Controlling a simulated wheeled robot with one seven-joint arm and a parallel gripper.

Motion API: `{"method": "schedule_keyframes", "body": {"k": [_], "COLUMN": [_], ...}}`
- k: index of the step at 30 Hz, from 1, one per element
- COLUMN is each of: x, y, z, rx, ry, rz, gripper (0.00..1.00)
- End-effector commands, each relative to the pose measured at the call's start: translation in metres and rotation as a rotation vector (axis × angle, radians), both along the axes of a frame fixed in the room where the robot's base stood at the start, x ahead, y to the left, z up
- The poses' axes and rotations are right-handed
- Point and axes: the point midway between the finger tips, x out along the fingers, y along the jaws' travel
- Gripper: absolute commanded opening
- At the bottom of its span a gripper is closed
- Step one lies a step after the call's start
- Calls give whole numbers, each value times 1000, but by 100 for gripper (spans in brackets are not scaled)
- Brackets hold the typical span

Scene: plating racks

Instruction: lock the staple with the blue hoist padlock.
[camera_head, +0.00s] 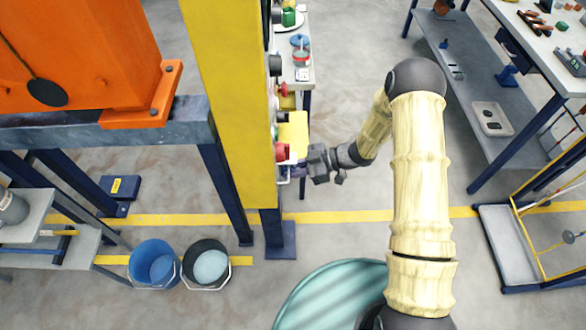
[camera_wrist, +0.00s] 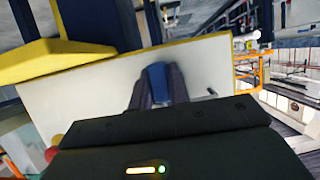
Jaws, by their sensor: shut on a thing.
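My gripper (camera_head: 308,168) is at the side of the yellow column, close below a control panel with red knobs. In the wrist view its dark fingers (camera_wrist: 156,88) are shut on a blue block, the blue padlock (camera_wrist: 157,78), in front of a white panel. The padlock's shackle is hidden. A small grey metal piece (camera_wrist: 211,92) shows on the white panel, right of the fingers and apart from them. It may be the staple, but it is too small to tell. In the head view I cannot make out padlock or staple.
The yellow column (camera_head: 232,100) stands left of my gripper. A yellow box (camera_head: 293,133) and a red knob (camera_head: 281,152) stick out just above it. A workbench (camera_head: 480,90) stands at the right. Blue and black buckets (camera_head: 153,262) stand on the floor at lower left.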

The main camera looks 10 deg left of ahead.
Motion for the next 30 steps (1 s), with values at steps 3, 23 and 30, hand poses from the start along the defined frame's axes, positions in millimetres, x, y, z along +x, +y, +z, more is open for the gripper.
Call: {"method": "schedule_keyframes", "body": {"k": [3,23,30], "x": [0,0,0], "y": [0,0,0], "z": [1,-6,-6], "rx": [2,1,1], "ry": [0,0,0], "rz": [0,0,0], "gripper": [0,0,43]}}
